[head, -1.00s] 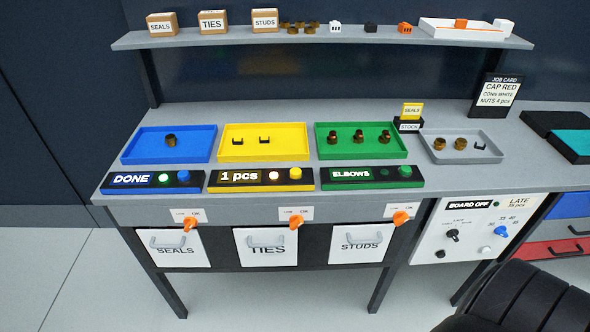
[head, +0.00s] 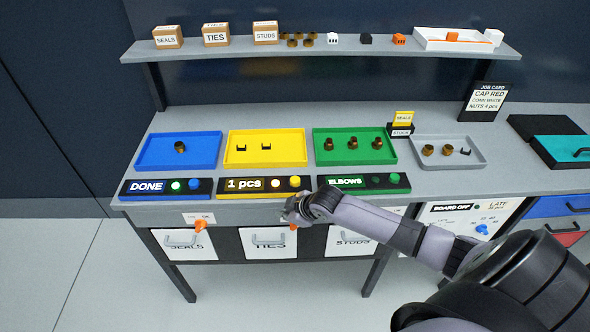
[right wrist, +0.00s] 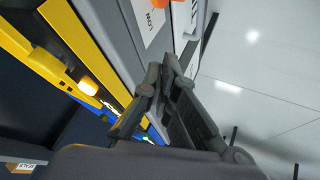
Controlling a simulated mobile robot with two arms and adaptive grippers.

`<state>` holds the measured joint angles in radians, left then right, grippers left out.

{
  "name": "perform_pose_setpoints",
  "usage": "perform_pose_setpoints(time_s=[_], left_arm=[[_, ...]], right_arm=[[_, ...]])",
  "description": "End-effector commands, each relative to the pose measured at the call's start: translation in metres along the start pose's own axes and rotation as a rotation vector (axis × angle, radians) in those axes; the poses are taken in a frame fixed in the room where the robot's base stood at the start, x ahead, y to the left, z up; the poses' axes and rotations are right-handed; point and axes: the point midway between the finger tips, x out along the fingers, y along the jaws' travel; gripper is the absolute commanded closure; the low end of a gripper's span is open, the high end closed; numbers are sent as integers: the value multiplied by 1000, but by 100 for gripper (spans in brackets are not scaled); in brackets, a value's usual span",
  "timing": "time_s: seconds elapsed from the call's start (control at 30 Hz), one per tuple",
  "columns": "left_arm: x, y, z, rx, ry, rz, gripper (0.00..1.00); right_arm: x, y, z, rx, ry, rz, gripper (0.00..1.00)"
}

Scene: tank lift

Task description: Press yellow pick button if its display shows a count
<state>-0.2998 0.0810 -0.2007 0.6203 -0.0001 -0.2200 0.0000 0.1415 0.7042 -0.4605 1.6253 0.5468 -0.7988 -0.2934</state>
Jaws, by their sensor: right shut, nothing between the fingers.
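The yellow pick button (head: 295,182) is at the right end of the middle panel, below the yellow tray (head: 233,161). The display (head: 244,184) on that panel reads "1 pcs", and a small lamp (head: 275,183) beside it glows. The yellow tray holds two small black parts. My right gripper (head: 290,211) is shut and empty, in front of the bench edge just below the yellow button and apart from it. Its fingers (right wrist: 160,88) also show in the right wrist view, pointing away from the camera beside the bench front. My left gripper is out of view.
A blue tray with a "DONE" panel (head: 147,187) stands left, and a green tray with an "ELBOWS" panel (head: 346,182) stands right. Orange switches, one of them (head: 200,225) visible at left, sit on the bench front above drawers. A grey tray (head: 480,162) stands farther right.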

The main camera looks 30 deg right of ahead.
Motion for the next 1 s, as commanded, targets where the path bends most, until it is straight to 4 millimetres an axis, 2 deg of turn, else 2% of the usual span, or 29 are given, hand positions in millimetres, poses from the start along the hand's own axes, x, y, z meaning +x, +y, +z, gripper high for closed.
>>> perform_pose_setpoints(time_s=[0.03,0.1,0.2,0.33,0.5,0.83,1.0], left_arm=[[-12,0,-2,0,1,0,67],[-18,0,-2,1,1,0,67],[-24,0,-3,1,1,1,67],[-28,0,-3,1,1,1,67],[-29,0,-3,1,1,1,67],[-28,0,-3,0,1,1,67],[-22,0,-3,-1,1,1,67]], right_arm=[[-25,31,-25,-53,23,20,100],[-46,61,-45,-108,45,37,100],[-72,97,-65,-167,66,62,100],[-95,128,-79,-207,82,87,100],[-107,143,-84,-225,89,99,100],[-106,144,-84,-224,90,100,100],[-102,142,-81,-224,90,100,100]])
